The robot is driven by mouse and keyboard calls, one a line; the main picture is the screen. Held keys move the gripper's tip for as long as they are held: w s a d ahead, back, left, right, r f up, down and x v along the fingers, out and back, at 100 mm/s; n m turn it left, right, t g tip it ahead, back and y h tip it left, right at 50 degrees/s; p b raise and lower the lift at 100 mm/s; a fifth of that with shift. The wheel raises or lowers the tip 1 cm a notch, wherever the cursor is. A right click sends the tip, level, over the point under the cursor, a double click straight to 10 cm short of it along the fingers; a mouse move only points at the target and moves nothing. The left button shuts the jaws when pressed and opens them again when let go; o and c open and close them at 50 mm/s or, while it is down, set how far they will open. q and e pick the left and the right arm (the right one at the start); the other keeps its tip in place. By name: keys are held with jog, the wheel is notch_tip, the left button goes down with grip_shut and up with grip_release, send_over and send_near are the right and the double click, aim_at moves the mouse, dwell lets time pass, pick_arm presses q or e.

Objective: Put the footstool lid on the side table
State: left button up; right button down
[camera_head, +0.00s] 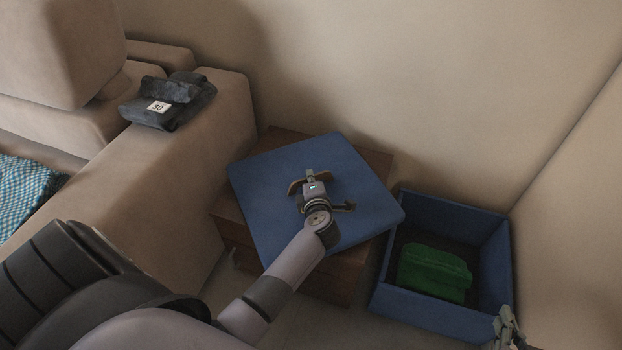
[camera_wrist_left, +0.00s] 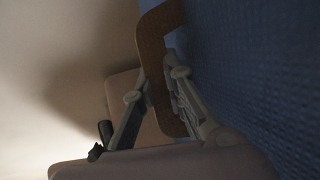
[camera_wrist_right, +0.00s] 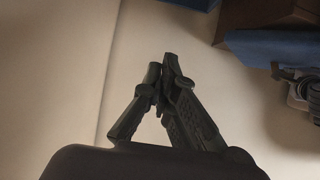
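The footstool lid (camera_head: 265,200) is a flat blue square with a brown handle (camera_wrist_left: 152,60). In the head view it lies over the wooden side table (camera_head: 290,136), turned at an angle to it and overhanging its front. I cannot tell whether it rests fully on the top. My left gripper (camera_head: 310,180) is at the middle of the lid, its fingers closed on either side of the handle, as the left wrist view (camera_wrist_left: 160,88) shows. My right gripper (camera_wrist_right: 160,75) is shut and empty, at the lower right of the head view (camera_head: 507,325).
The open blue footstool box (camera_head: 420,310) stands on the floor right of the side table, with green folded cloth (camera_head: 434,272) inside. Walls close off the back and right.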

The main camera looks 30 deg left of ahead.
pick_arm(q)
jog(key=o, duration=0.4)
jog(key=shift+s+r, duration=0.1)
jog(key=shift+r, duration=0.05)
